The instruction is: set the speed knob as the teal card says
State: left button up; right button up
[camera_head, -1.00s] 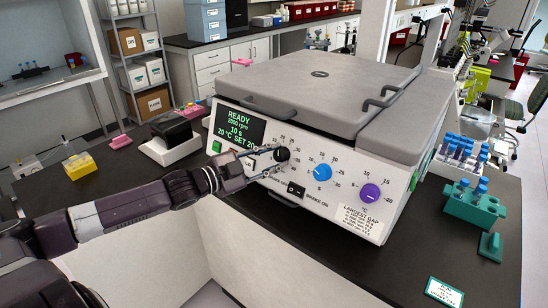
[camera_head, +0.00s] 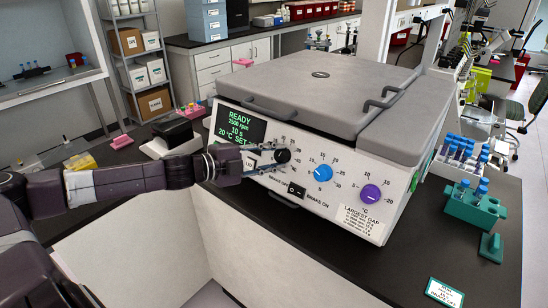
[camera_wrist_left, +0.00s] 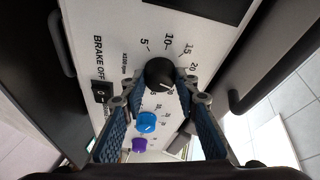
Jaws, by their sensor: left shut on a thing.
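The black speed knob (camera_head: 283,155) is on the white front panel of the centrifuge (camera_head: 330,150), left of a blue knob (camera_head: 322,173) and a purple knob (camera_head: 370,192). My left gripper (camera_head: 274,158) reaches it from the left and is shut on it. In the left wrist view the black knob (camera_wrist_left: 160,73) sits between my two fingertips (camera_wrist_left: 160,92), with scale numbers around it. The green display (camera_head: 238,130) says READY and seems to read 2500 rpm. The teal-edged card (camera_head: 444,292) lies at the front right; its text is too small to read. My right gripper is out of view.
A brake switch (camera_head: 296,190) sits below the knobs. A teal tube rack (camera_head: 474,208) and a small teal block (camera_head: 491,247) stand to the right on the black bench (camera_head: 420,262). The centrifuge lid (camera_head: 320,88) is closed.

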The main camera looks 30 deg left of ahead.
pick_arm(q)
jog(key=o, duration=1.1)
jog(key=shift+o, duration=0.2)
